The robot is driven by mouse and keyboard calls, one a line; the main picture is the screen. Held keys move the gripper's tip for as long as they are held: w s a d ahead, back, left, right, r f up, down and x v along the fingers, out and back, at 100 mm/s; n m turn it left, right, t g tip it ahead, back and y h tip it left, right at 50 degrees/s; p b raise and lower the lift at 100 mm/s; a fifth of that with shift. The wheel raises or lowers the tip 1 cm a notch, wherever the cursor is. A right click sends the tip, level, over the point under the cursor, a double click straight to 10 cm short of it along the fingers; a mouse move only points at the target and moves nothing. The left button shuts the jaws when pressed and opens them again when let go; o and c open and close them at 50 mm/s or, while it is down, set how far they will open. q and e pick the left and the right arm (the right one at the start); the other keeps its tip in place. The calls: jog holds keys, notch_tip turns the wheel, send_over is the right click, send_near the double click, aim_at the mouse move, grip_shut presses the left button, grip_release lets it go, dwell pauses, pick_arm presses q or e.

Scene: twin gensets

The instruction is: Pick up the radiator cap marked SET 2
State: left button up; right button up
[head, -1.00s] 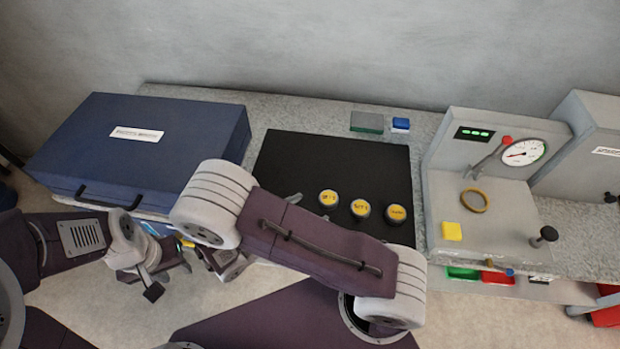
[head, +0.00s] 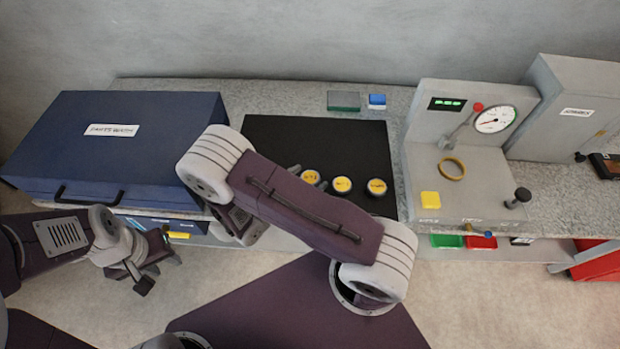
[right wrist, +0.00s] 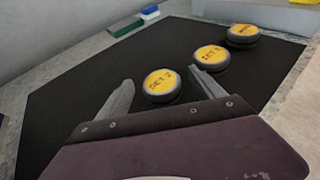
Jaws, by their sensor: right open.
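Three round caps with yellow tops and dark rims stand in a row on a black mat (head: 270,135). The leftmost cap (head: 310,177) has a label that reads SET 2 in the right wrist view (right wrist: 162,83). The middle cap (head: 342,187) and the rightmost cap (head: 377,188) have labels I cannot read surely. My right gripper (right wrist: 160,77) is open and empty, its fingers on either side of the SET 2 cap in the wrist view; its height above the mat is unclear. My left gripper (head: 156,272) hangs low in front of the bench, its jaw state unclear.
A blue case (head: 70,150) stands left of the mat. A green block (head: 344,101) and a blue block (head: 377,101) lie behind the mat.

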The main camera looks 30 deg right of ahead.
aim_at(310, 181)
jog(key=shift+s, duration=0.15)
jog(key=c, duration=1.5)
jog(key=shift+r, duration=0.15)
jog(key=shift+r, duration=0.25)
jog(key=r, duration=0.4)
jog(key=shift+s+d+p, duration=0.2)
jog(key=shift+d+p, duration=0.05)
jog(key=shift+p, duration=0.05)
jog(key=s+d+r, duration=0.4)
jog(key=d, duration=0.1)
jog(key=shift+s+r+p, duration=0.15)
jog(key=shift+p, duration=0.25)
jog(key=shift+s+d+r+p, duration=0.5)
jog(key=shift+s+d+p, duration=0.3)
jog(key=shift+p, duration=1.65)
jog(key=shift+s+d+r+p, duration=0.55)
jog(key=shift+d+p, duration=0.3)
jog(key=shift+p, duration=1.55)
